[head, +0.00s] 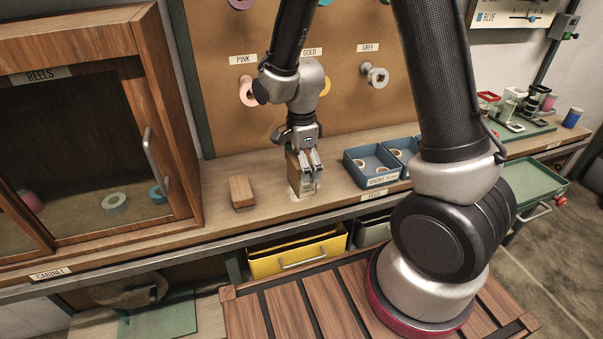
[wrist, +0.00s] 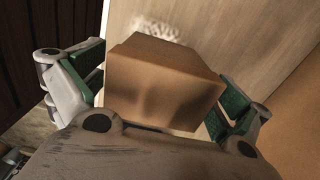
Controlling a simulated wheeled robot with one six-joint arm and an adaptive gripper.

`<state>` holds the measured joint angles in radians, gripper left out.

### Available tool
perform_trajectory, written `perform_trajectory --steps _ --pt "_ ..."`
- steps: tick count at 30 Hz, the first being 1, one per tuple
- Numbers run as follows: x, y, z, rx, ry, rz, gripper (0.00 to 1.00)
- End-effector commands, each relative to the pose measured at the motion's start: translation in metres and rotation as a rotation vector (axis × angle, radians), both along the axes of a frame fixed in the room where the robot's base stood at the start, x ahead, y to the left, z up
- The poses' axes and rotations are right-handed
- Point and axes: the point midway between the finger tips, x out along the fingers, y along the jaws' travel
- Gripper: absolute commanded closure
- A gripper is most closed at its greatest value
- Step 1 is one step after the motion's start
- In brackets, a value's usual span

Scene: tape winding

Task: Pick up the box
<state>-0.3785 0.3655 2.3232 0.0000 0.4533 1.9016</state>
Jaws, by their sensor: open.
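The box (wrist: 165,82) is plain brown cardboard and fills the middle of the wrist view, between the two green-padded fingers of my gripper (wrist: 160,100). The fingers are open, one on each side of it; the left pad is close to its side, and I cannot tell whether either pad touches. In the head view my gripper (head: 309,172) points down over the bench and partly hides the box (head: 294,176), which stands on the bench top.
A wooden block (head: 241,191) lies on the bench (head: 225,165) to the left, beside the reels cabinet (head: 95,130). A blue divided tray (head: 372,164) stands close on the right. A pegboard (head: 225,95) with spools rises behind. A yellow drawer (head: 297,257) is below.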

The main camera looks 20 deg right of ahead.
Motion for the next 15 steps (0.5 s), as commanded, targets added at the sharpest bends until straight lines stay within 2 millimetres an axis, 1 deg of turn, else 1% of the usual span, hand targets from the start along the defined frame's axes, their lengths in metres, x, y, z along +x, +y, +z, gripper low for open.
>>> perform_trajectory --steps 1,4,7,12,14,15 --pt "-0.001 0.0 -0.009 -0.001 0.003 0.0 0.0" --pt "0.0 0.0 -0.019 -0.001 0.001 0.001 0.0" --pt "0.0 0.0 -0.022 0.0 0.0 0.001 0.0" --pt "0.0 0.0 -0.022 0.0 -0.001 0.001 0.0" --pt "0.0 0.0 -0.022 0.0 -0.001 0.001 0.11" --pt "0.0 0.0 -0.022 0.0 -0.001 0.001 0.18"
